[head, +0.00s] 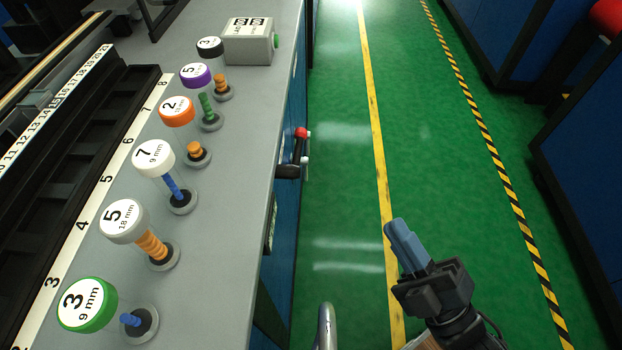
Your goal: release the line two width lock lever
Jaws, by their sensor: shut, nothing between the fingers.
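A lever with a red ball knob (300,132) and a dark arm sits on the blue side face of the grey bench, just below its top edge. It stands out from a black mount (288,171), with small pale parts beside it. No line number is readable near it, so I cannot tell whether it is the line two width lock lever. My gripper (395,230) is at the lower right, over the green floor. Its blue-grey fingers are shut with nothing between them. It is apart from the lever, which lies up and to the left in the picture.
The bench top (240,120) holds several labelled spools on posts, a numbered strip (108,165) and a grey box with a green button (250,42). A curved metal handle (326,325) shows at the bottom. The green aisle (340,200) is clear. Blue cabinets stand at right.

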